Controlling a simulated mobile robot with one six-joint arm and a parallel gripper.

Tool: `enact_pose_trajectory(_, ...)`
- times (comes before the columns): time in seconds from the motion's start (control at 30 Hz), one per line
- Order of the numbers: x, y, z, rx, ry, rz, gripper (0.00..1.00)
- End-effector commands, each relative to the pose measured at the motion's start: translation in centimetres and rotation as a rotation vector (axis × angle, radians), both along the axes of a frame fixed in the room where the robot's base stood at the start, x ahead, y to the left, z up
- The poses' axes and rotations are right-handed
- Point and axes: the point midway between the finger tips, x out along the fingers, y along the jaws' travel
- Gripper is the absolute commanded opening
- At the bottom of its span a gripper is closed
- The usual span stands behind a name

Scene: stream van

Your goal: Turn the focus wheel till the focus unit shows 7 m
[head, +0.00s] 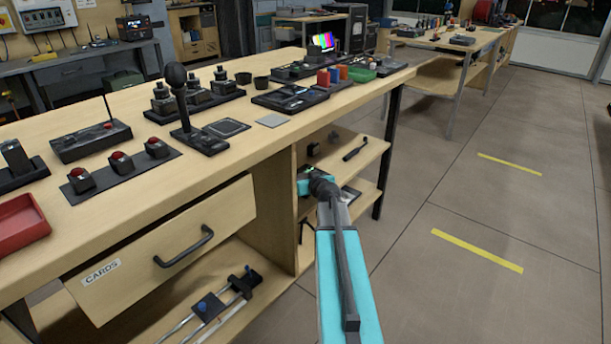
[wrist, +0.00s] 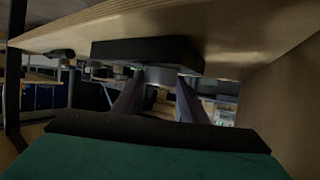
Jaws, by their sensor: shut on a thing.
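In the wrist view the two fingers of my gripper (wrist: 158,82) reach up to a grey round wheel (wrist: 160,75), which looks like the focus wheel. They sit on either side of it and are shut on it. The wheel is at a flat black box (wrist: 148,52), likely the focus unit, which lies against a wooden board. A small green glow shows beside the left finger, but I cannot read any distance. In the head view my arm reaches to the open shelves below the bench top, and it hides the wheel.
The long bench (head: 270,122) carries a joystick (head: 180,95), red buttons (head: 121,163) and other devices. A closed drawer (head: 165,248) marked CARDS is left of my arm. A dark tool (head: 355,150) lies on the upper shelf. The floor (head: 490,215) to the right is clear.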

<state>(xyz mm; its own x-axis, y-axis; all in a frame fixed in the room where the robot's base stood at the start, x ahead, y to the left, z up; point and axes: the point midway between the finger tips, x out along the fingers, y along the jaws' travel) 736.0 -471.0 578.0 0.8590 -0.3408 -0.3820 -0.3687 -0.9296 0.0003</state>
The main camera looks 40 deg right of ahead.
Motion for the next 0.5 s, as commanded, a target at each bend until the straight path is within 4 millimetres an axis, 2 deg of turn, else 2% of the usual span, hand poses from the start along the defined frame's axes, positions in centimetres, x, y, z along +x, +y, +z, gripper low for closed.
enact_pose_trajectory(0.5,-0.14,0.06,-0.19,0.001,0.004,-0.040,0.17)
